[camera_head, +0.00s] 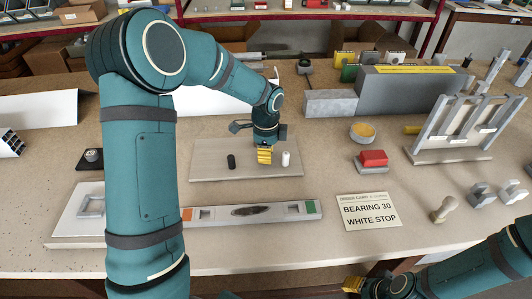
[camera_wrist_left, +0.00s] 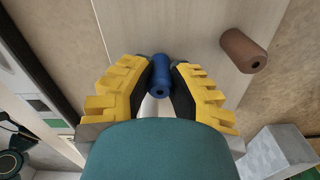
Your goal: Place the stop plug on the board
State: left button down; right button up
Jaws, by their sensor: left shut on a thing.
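My left gripper (camera_head: 265,155) is low over the pale board (camera_head: 210,172). In the left wrist view its yellow fingers (camera_wrist_left: 158,85) are closed around a blue plug (camera_wrist_left: 160,76). The head view does not show this plug clearly. A white plug (camera_head: 286,158) stands on the board just right of the gripper. My right gripper (camera_head: 352,284) is at the bottom edge, below the table front; its opening is unclear.
A card (camera_head: 368,211) reads "BEARING 30 WHITE STOP". A long profile strip (camera_head: 290,211) lies in front of the board. A red-topped block (camera_head: 373,159), a yellow-topped round piece (camera_head: 362,132) and a metal rack (camera_head: 450,150) stand to the right. Grey blocks (camera_head: 330,103) stand behind.

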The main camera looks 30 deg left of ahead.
pick_arm(q)
jog(key=c, duration=1)
grip_release()
jog(key=shift+f, duration=0.1)
jog(key=shift+o, duration=0.2)
notch_tip(320, 180, up, 12)
jog(key=p, duration=0.2)
jog(key=shift+r+p, duration=0.2)
jog(key=shift+p, duration=0.15)
jog(key=shift+f, duration=0.1)
